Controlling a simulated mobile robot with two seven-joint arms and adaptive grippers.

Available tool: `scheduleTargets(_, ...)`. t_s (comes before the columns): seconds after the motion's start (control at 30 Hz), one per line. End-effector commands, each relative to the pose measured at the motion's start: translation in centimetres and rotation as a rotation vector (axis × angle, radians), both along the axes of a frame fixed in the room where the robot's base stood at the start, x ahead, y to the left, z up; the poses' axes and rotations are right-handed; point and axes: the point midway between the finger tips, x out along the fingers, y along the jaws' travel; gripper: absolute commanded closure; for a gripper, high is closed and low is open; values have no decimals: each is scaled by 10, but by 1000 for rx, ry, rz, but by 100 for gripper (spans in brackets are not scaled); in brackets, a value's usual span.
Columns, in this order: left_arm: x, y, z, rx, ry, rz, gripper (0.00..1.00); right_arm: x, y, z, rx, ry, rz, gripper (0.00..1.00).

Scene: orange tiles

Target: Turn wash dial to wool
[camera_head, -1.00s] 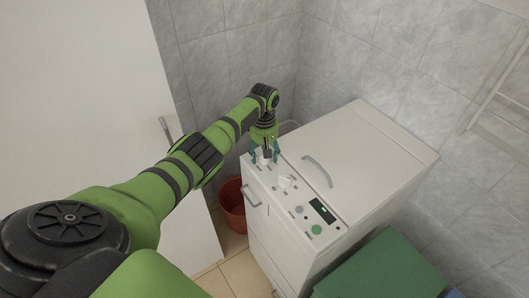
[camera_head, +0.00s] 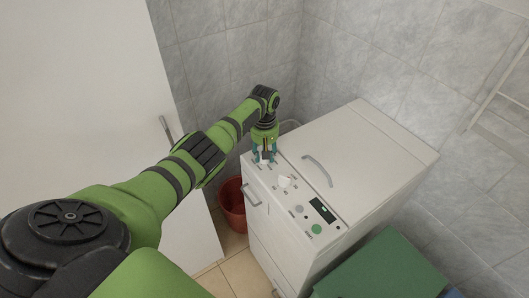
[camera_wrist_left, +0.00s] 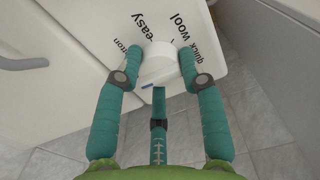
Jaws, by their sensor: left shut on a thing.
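The washing machine (camera_head: 365,150) is white, with its control panel along the top front edge. The printed words "easy" and "wool" are readable around the dial; "quick" and "cotton" are partly covered by the fingers. A short blue mark (camera_wrist_left: 149,86) shows near the dial; which label it points to I cannot tell. In the head view my left gripper (camera_head: 266,157) hides most of this dial. My right gripper is not in view.
A second white knob (camera_head: 285,181), a dark display (camera_head: 322,210) and a green button (camera_head: 316,229) sit on the same panel. A lid handle (camera_head: 318,170) rises behind. A red bucket (camera_head: 232,203) stands on the floor beside the machine. A green object (camera_head: 380,268) is at the front right.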

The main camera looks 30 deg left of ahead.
Motion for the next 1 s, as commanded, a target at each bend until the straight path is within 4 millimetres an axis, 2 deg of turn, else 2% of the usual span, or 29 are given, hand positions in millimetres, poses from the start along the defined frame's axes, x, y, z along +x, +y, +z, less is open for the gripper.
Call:
scheduleTargets(0.27,-1,-1,-1,-2,5,-193,93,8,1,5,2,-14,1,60)
scheduleTargets(1.0,-2,-1,-3,-3,6,-894,93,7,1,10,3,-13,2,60)
